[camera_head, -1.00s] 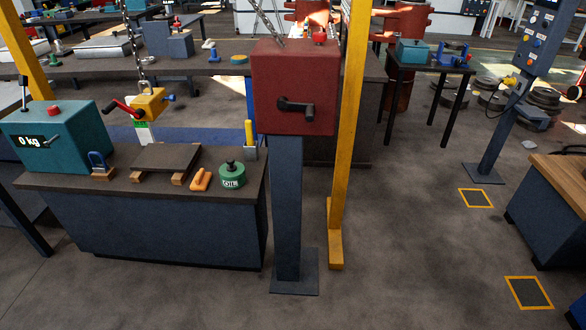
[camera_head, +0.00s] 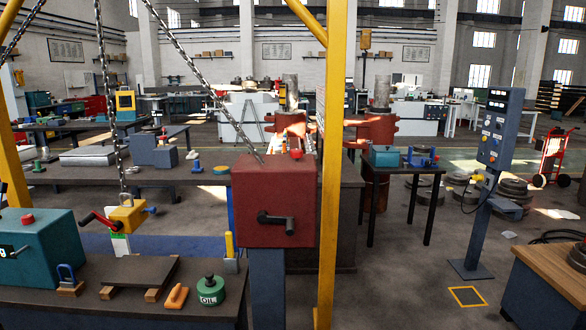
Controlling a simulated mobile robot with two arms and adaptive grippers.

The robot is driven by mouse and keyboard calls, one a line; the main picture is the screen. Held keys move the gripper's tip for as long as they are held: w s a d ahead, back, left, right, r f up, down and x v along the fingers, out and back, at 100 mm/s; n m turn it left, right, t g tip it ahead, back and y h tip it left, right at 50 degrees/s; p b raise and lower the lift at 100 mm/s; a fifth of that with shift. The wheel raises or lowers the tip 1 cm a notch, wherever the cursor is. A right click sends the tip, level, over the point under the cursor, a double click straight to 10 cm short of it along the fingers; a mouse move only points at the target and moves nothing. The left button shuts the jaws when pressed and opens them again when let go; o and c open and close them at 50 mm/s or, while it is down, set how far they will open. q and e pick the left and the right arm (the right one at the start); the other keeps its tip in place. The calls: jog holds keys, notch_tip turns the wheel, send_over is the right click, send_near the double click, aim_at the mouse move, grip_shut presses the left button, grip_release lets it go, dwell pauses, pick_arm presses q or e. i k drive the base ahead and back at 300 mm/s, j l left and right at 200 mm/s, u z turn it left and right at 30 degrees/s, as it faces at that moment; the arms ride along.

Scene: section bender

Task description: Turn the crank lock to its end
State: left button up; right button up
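A dark red box (camera_head: 273,195) stands on a blue-grey post (camera_head: 267,290) just left of the picture's middle. A black crank (camera_head: 275,221) is on its front face, its arm running to the right and its handle at the right end. A small red knob (camera_head: 296,154) sits on top of the box. I cannot tell which part is the crank lock. Neither of my grippers is in view.
A yellow post (camera_head: 333,170) rises close to the box's right side. Chains hang at left.

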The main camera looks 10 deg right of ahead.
aim_at(295, 153)
jog(key=i+l, duration=0.25)
jog(key=i, duration=0.15)
jog(key=i+l, duration=0.25)
jog(key=i, duration=0.15)
jog(key=i+l+z, duration=0.1)
jog(key=i, duration=0.3)
jog(key=l, duration=0.1)
